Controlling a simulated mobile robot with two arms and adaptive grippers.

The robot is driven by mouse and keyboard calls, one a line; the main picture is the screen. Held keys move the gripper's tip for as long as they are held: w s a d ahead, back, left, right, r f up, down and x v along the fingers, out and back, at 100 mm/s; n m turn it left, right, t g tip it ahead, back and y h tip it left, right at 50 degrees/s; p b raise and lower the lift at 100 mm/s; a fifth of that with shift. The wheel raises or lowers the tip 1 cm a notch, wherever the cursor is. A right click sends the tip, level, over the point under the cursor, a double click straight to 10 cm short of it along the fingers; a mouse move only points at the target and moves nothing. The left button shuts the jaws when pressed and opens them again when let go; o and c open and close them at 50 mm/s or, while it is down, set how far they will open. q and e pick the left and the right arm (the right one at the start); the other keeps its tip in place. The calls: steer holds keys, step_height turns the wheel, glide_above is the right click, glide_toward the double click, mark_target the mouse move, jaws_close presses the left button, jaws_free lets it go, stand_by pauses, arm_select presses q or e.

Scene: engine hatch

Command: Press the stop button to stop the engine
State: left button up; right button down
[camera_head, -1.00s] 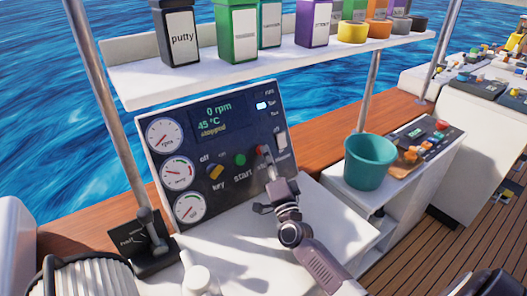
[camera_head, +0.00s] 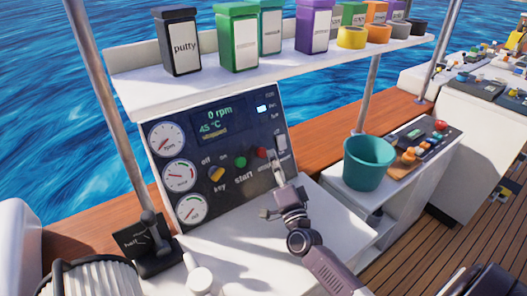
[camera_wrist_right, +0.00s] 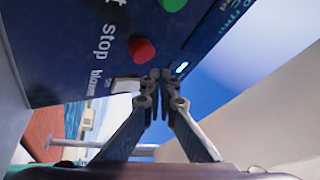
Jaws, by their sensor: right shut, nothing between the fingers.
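The engine panel (camera_head: 225,125) stands tilted up at the back of the white console. Its display (camera_head: 216,120) reads 0 rpm and 45 °C, with a blurred line that looks like "stopped". The red stop button (camera_head: 261,153) is right of the green start button (camera_head: 240,162) and uncovered. In the right wrist view the red button (camera_wrist_right: 142,50) is beside the word Stop. My right gripper (camera_head: 275,157) is shut and empty, its tips just right of the red button, near the blower switch (camera_head: 281,143). Whether it touches the panel I cannot tell. My left gripper is not in view.
A yellow key knob (camera_head: 217,174) and gauges are left of the buttons. A shelf (camera_head: 290,62) with several jars and tape rolls hangs above. A teal bucket (camera_head: 368,165) stands to the right. A black lever box (camera_head: 145,243) is at lower left.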

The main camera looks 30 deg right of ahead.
steer(key=s, duration=0.1)
steer(key=s+r+p, duration=0.1)
steer(key=s, duration=0.1)
steer(key=shift+s+d+r+p, duration=0.15)
steer(key=shift+r+p, duration=0.15)
steer(key=shift+p, duration=0.05)
steer(key=shift+f, duration=0.1)
stand_by(0.6)
